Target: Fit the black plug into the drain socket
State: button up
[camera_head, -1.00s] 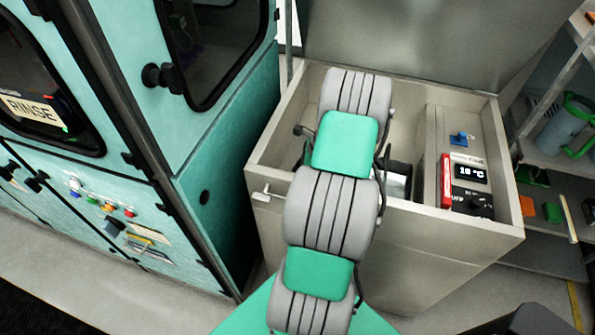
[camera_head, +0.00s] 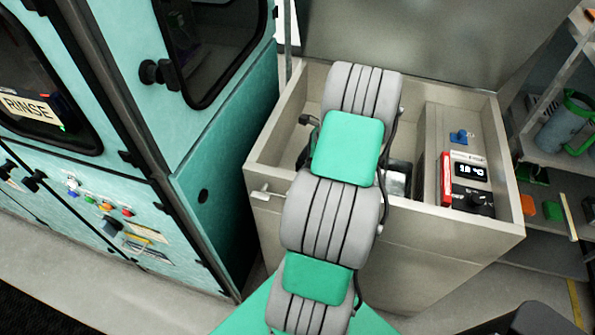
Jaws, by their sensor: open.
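The black plug and the drain socket cannot be made out; my own arm covers much of the inside of the open metal tank (camera_head: 440,228). My arm reaches from the bottom of the picture over the tank's front wall and into it. My gripper is hidden behind the arm links, so its fingers and anything between them do not show. A dark and silvery piece (camera_head: 397,180) shows just right of the arm inside the tank; I cannot tell what it is.
A control box (camera_head: 465,185) with display and black knob sits at the tank's right, below a blue knob (camera_head: 459,137). A raised lid (camera_head: 420,40) stands behind. A tap handle (camera_head: 264,192) juts from the front rim. A teal cabinet (camera_head: 215,150) stands close on the left.

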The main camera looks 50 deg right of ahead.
jog(key=shift+v, duration=1.7)
